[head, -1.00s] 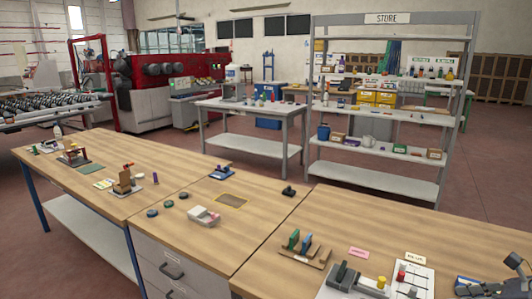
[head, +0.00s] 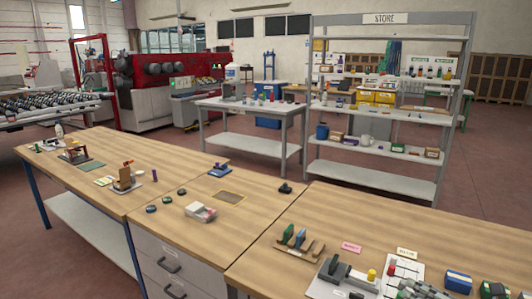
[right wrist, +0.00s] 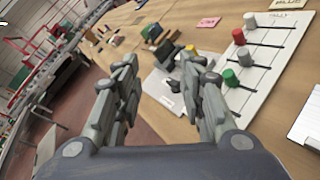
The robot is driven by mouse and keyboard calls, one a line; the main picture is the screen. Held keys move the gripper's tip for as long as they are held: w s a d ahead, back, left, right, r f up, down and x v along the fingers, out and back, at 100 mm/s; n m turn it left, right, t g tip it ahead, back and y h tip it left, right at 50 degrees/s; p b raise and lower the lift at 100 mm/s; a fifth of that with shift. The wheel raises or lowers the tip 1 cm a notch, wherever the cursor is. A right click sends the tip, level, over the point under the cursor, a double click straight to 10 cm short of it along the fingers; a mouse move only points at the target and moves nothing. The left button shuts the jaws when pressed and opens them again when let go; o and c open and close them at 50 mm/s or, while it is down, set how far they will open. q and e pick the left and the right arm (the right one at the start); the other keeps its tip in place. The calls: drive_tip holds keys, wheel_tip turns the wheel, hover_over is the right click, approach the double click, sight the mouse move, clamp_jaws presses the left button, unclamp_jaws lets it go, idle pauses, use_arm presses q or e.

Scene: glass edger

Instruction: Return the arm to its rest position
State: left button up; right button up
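My right gripper (head: 415,291) is low at the bottom edge of the head view, partly cut off, over the front of the white tally board (head: 407,267). In the right wrist view its two fingers (right wrist: 160,72) stand apart with nothing held between them. My left gripper is in neither view.
A grey fixture with a yellow knob (head: 345,275) stands left of the board. A wooden rack (head: 300,243) holds green and blue pieces. A blue box (head: 458,281) sits right of the board. Bare tabletop (head: 355,213) lies farther back.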

drive_tip(key=s+a+f+m+g+h, duration=0.1)
drive_tip(key=s+f+m+h, duration=0.45)
drive_tip(key=m, duration=0.75)
drive_tip(key=s+a+f+m+g+h, duration=0.15)
drive_tip(key=s+f+m+h, duration=0.4)
drive_tip(key=m, duration=0.65)
drive_tip(key=s+a+f+m+g+y, duration=0.2)
drive_tip(key=s+a+f+m+g, duration=0.15)
drive_tip(key=s+a, duration=0.45)
drive_tip(key=s+a+f+m+g+y, duration=0.2)
drive_tip(key=s+a+f+m+g, duration=0.25)
drive_tip(key=s, duration=0.45)
wheel_tip(320, 180, down, 24)
drive_tip(key=s+a+r, duration=0.1)
drive_tip(key=s+d+f+g, duration=0.2)
drive_tip(key=s+d+f, duration=0.1)
drive_tip(key=s+f, duration=1.4)
drive_tip(key=shift+s+f, duration=0.35)
drive_tip(key=shift+f, duration=0.05)
